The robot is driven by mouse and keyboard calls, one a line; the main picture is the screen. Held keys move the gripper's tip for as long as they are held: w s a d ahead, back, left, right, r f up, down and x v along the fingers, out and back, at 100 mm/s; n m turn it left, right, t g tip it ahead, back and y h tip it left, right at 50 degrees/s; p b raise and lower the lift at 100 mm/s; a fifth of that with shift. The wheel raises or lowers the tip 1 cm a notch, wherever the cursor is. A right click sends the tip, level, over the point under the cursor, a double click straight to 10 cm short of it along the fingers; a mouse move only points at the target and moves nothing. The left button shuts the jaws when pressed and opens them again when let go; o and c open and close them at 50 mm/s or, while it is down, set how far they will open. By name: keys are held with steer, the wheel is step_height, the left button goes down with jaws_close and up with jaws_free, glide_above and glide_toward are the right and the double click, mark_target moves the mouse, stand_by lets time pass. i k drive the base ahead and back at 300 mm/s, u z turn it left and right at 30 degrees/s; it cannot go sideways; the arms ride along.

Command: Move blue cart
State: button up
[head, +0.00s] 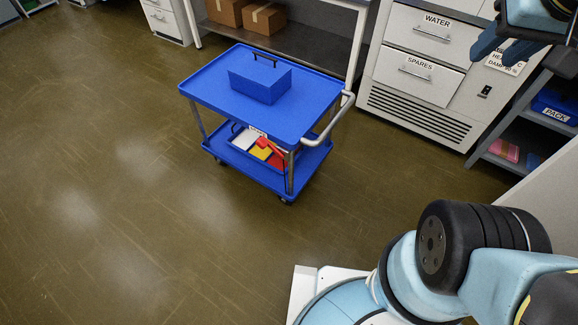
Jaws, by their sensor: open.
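The blue cart (212,86) stands upright on the floor near the upper middle of the head view. It has a top tray, a lower shelf, metal legs and small dark wheels. Its pale push handle (334,119) is on the right side. A blue box (259,86) with a dark handle sits on the top tray. White, yellow and red items lie in a blue bin on the lower shelf. Part of my gripper (503,42) shows at the upper right corner. Its jaws are open, and it is apart from the cart, to the right of it.
Behind the cart is a metal bench (318,47) with cardboard boxes (265,17) on it. A cabinet with drawers labelled WATER and SPARES (417,71) stands at the right, beside a shelf with a blue PACK bin (556,107). The floor (110,190) left and in front is clear.

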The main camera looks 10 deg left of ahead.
mark_target(290, 122)
steer(key=z, duration=0.65)
steer(key=k, duration=1.25)
steer(key=u, duration=0.45)
steer(key=i, duration=1)
steer(key=u, duration=0.05)
